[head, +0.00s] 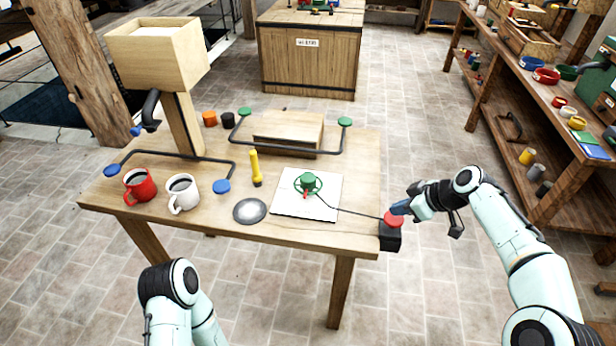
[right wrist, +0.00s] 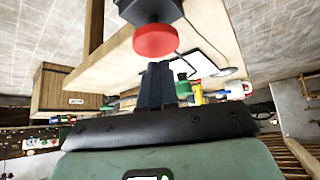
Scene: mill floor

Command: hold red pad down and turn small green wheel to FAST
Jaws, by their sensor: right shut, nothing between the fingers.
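Any lettering on the plate is too small to read. My right gripper (head: 397,209) is shut and empty, its fingertips beside the red pad; I cannot tell whether they touch it. My left gripper is not in view; part of my left arm shows at the bottom.
A red mug (head: 139,187), a white mug (head: 183,193), a grey disc (head: 250,211) and a yellow torch-like object (head: 256,168) stand left of the plate. A wooden hopper (head: 158,60) rises at the back left. A dark cable runs from the wheel to the black box.

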